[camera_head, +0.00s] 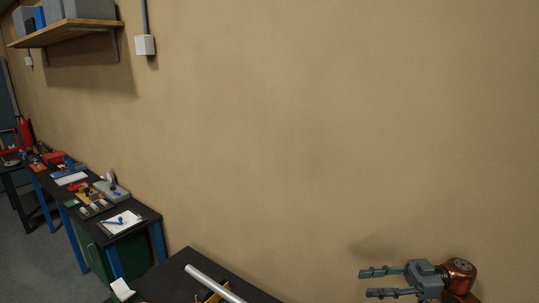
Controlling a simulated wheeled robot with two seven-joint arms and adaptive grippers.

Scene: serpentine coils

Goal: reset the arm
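My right gripper (372,283) shows at the lower right, in front of the tan wall. Its two fingers point left and stand apart with nothing between them. A copper-coloured round part of my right arm (459,272) shows just behind the gripper body. The rest of that arm is below the picture. My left gripper and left arm are not in view.
A dark table (178,277) at the bottom holds a light metal tube (213,282). A workbench (146,216) with a clipboard (121,222) and tools runs along the left. A shelf (68,32) hangs upper left. The wall (300,130) is bare.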

